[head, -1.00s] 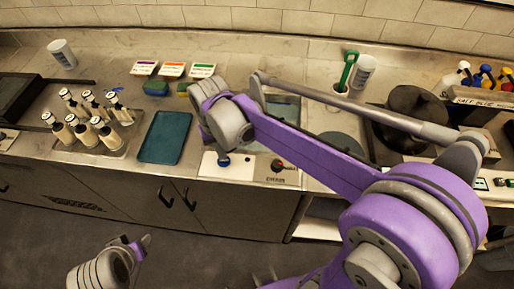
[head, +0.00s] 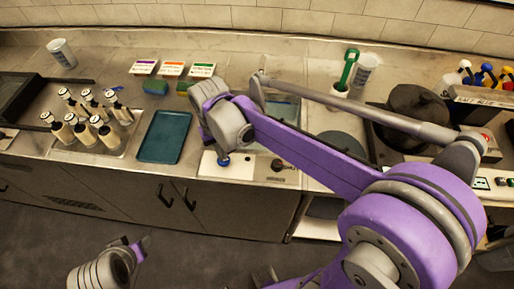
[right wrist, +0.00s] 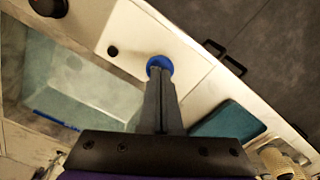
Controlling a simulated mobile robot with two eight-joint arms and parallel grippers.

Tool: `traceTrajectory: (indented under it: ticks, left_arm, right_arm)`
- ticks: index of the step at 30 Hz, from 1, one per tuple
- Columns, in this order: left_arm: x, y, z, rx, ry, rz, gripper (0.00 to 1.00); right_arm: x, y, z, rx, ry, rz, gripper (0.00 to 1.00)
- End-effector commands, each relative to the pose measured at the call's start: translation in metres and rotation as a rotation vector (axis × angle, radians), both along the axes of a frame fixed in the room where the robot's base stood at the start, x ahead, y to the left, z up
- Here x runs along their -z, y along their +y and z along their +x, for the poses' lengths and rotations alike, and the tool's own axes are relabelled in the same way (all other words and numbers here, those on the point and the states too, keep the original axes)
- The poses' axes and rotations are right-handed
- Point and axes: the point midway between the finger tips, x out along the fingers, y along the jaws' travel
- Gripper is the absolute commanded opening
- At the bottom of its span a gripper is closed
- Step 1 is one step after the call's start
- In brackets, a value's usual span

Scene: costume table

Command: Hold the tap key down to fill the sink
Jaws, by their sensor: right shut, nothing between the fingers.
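The blue tap key (head: 223,161) sits on the white front panel (head: 238,172) of the sink unit. My right gripper (right wrist: 161,80) is shut and empty, pointing down with its fingertips at the blue key, which also shows in the right wrist view (right wrist: 158,64). The tips overlap the key's edge; I cannot tell how far it is pressed. The sink basin (right wrist: 95,85) looks pale teal inside; its water level is unclear. In the head view my right arm covers much of the basin. My left gripper (head: 143,243) hangs low at the left, away from the counter; its jaws are unclear.
A dark knob (head: 277,165) stands on the panel right of the key. A teal tray (head: 165,136) and a rack of several bottles (head: 92,128) lie to the left. A cup with a green-handled tool (head: 347,75) and a black pot (head: 415,112) stand to the right.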

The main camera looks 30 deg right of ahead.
Motion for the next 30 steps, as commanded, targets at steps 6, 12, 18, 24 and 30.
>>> traceTrajectory:
  ticks: [6, 12, 18, 24, 30]
  left_arm:
    - [0.007, 0.0, -0.002, 0.0, 0.004, 0.0, 0.5]
    - [0.011, 0.0, -0.004, 0.0, 0.007, 0.0, 0.5]
    - [0.012, 0.0, -0.004, 0.0, 0.008, 0.0, 0.5]
    - [-0.001, 0.0, 0.001, 0.0, -0.001, 0.0, 0.5]
    - [-0.021, 0.0, 0.008, 0.0, -0.016, 0.0, 0.5]
  right_arm:
    - [0.008, 0.0, 0.0, 0.0, 0.001, 0.0, 0.0]
    - [0.014, 0.0, 0.0, 0.0, 0.0, 0.0, 0.0]
    - [0.014, 0.0, 0.0, 0.0, 0.0, 0.0, 0.0]
    - [-0.002, 0.0, 0.001, 0.0, -0.002, 0.0, 0.0]
    - [-0.028, 0.0, 0.001, 0.0, -0.004, 0.001, 0.0]
